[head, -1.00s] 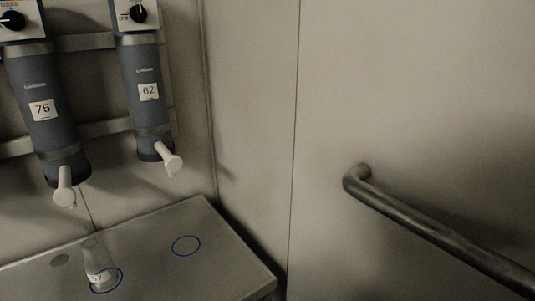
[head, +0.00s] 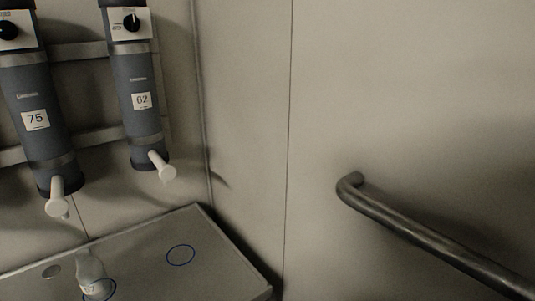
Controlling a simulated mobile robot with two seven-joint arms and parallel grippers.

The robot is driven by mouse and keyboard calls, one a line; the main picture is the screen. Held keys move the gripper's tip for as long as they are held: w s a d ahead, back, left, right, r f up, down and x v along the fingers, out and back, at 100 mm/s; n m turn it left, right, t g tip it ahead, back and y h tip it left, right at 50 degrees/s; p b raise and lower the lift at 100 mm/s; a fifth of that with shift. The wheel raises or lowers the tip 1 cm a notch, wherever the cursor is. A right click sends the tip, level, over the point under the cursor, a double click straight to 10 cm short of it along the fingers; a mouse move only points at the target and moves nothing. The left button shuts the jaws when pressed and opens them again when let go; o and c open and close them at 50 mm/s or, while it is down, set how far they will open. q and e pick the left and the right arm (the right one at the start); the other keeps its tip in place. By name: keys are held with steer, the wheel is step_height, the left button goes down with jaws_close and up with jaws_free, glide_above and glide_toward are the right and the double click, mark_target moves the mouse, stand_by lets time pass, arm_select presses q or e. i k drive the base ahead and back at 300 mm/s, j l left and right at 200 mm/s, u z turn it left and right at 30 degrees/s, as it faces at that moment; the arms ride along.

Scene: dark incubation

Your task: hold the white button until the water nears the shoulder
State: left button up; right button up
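Two grey-blue cylindrical dispensers hang on the wall at the left of the head view. One is labelled 75 (head: 36,100) and the other 62 (head: 138,100). Each has a white button or spout piece at its lower end, one under the 75 unit (head: 57,197) and one under the 62 unit (head: 161,166). A small clear bottle (head: 92,273) stands on the shelf at a blue ring (head: 100,290), below the 75 unit. Its water level cannot be made out. Neither of my grippers is in view.
Black knobs (head: 131,22) sit above the dispensers. A metal handrail (head: 430,235) runs along the right wall.

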mark_target(56, 206)
steer(key=u, duration=1.35)
